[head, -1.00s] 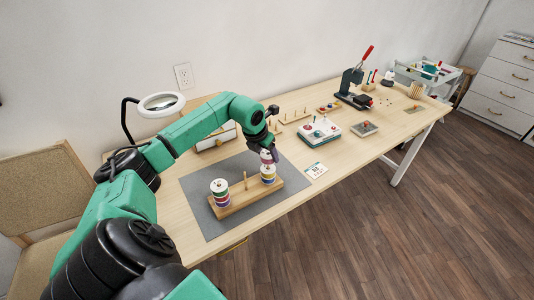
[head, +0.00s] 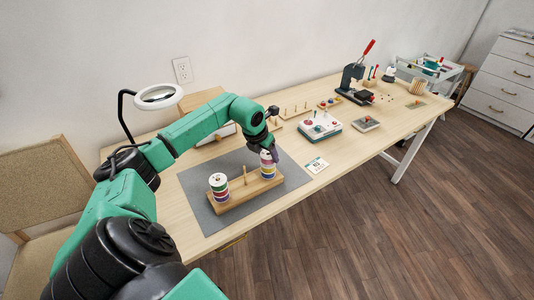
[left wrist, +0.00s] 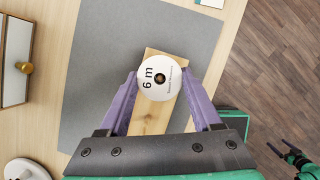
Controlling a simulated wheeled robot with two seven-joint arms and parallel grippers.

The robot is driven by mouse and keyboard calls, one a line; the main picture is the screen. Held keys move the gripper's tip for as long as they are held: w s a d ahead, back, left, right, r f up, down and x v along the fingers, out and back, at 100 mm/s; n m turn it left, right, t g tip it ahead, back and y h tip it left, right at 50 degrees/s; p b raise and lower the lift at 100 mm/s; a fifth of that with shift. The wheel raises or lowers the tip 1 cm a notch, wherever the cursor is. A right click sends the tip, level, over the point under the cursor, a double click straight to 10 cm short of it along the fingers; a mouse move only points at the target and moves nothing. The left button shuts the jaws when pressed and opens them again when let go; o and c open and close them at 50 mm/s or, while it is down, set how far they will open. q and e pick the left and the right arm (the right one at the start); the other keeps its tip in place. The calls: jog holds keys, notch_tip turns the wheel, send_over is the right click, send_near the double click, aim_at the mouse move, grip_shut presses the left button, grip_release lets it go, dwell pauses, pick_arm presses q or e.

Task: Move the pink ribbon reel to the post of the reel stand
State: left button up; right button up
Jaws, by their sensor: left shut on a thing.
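The wooden reel stand (head: 232,200) lies on a grey mat, with a stack of reels (head: 218,186) at its left end, a bare middle post (head: 245,175) and another stack (head: 267,171) at its right end. My left gripper (head: 269,157) is at the top of the right stack, shut on a white-faced reel marked "6 m" (left wrist: 160,77). The reel's rim looks pinkish in the head view, but fingers partly cover it. In the left wrist view, the purple fingers of my left gripper (left wrist: 160,92) hold its two sides; its hole is over the stand.
A magnifier lamp (head: 158,97) and a small drawer box (head: 216,136) stand behind the mat. A white device (head: 320,127), a card (head: 316,164) and a press (head: 353,85) are to the right. The front right table edge is clear.

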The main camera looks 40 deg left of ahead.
pick_arm(q)
jog(key=o, duration=1.4)
jog(key=shift+r, duration=0.1)
jog(key=b+v, duration=0.2)
jog(key=v, duration=1.2)
jog(key=shift+r, duration=0.2)
